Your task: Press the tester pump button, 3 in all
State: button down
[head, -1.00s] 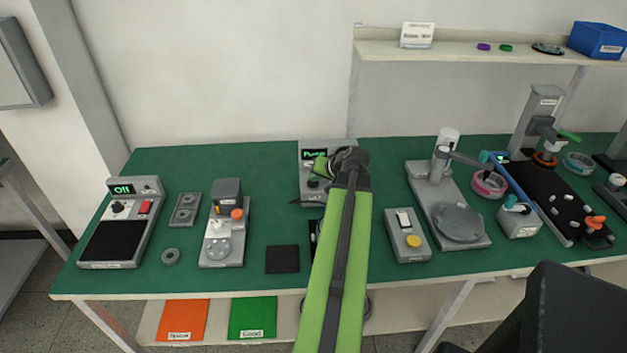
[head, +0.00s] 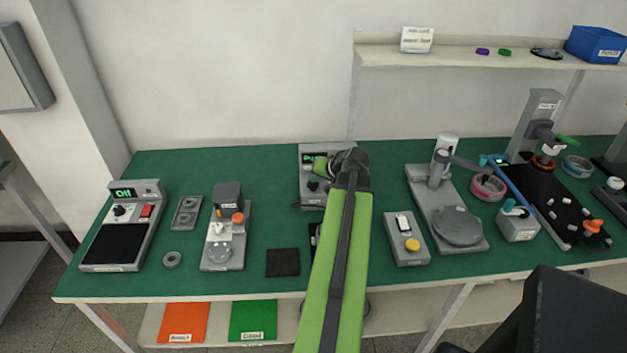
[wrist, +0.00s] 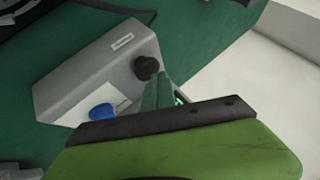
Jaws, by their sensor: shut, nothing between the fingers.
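The tester (head: 313,192) is a grey box at the middle back of the green bench, with a lit green display (head: 309,157) partly covered by my arm. In the wrist view the grey tester housing (wrist: 90,80) carries a label, a black knob (wrist: 147,67) and a blue button (wrist: 101,111) on a pale patch. My gripper (head: 319,166) is shut and empty over the upper part of the tester, by the display. I cannot tell whether it touches anything. A button under the fingertips is not visible.
A grey box with a yellow button (head: 412,245) stands right of my arm. A round-plate stand (head: 420,190) is beyond it. A black pad (head: 283,262) lies left of my arm. A device reading "Off" (head: 122,192) stands at far left. Bare bench lies left of the tester.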

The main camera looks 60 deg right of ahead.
aim_at(315, 185)
jog(key=shift+r, duration=0.45)
notch_tip(315, 185, up, 5)
jog(key=p, duration=0.5)
jog(key=shift+r+p, duration=0.1)
jog(key=shift+p, duration=0.2)
dwell(2.0)
jog(key=w+a+f+n+g+y, duration=0.25)
jog(key=w+a, duration=0.55)
jog(key=a, duration=0.5)
jog(key=w+a+f+n+g+y, duration=0.15)
jog(key=w+a+n, duration=0.25)
jog(key=w+a, duration=0.65)
jog(key=s+a+f+n+g, duration=0.1)
jog(key=a+n+g, duration=0.1)
jog(key=a, duration=1.5)
jog(key=s+a+f+n+g+h, duration=0.1)
jog(key=a+n, duration=0.3)
jog(key=a, duration=1.3)
jog(key=shift+f+g, duration=0.7)
jog(key=shift+g, duration=0.1)
